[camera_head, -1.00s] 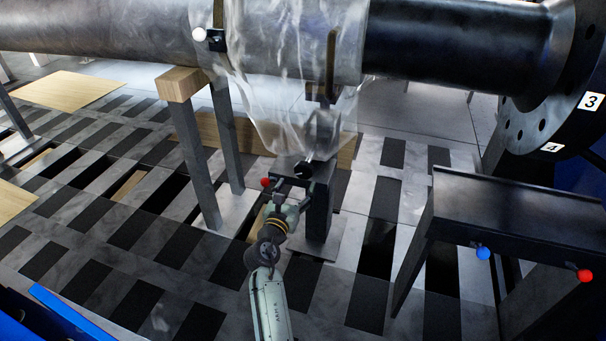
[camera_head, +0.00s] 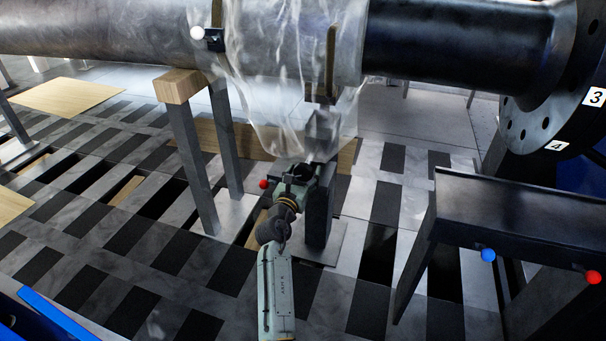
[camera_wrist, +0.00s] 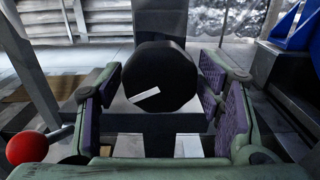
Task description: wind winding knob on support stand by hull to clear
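The winding knob (camera_wrist: 160,75) is a black, faceted round knob with a white bar mark on its face, tilted up to the right. It faces the wrist view, on the front of the dark support stand (camera_head: 318,215) under the hull (camera_head: 110,30). My gripper (camera_head: 299,172) is at the stand's head. Its purple-padded fingers are open, one on each side of the knob; narrow gaps seem to show, but contact is hard to tell. In the head view my gripper mostly hides the knob.
A red ball (camera_wrist: 25,148) on a lever sits left of my gripper. Clear plastic sheeting (camera_head: 285,100) hangs just above the stand's head. A wood-topped post (camera_head: 180,88) stands to the left. A dark bench (camera_head: 510,215) with blue and red balls is at right.

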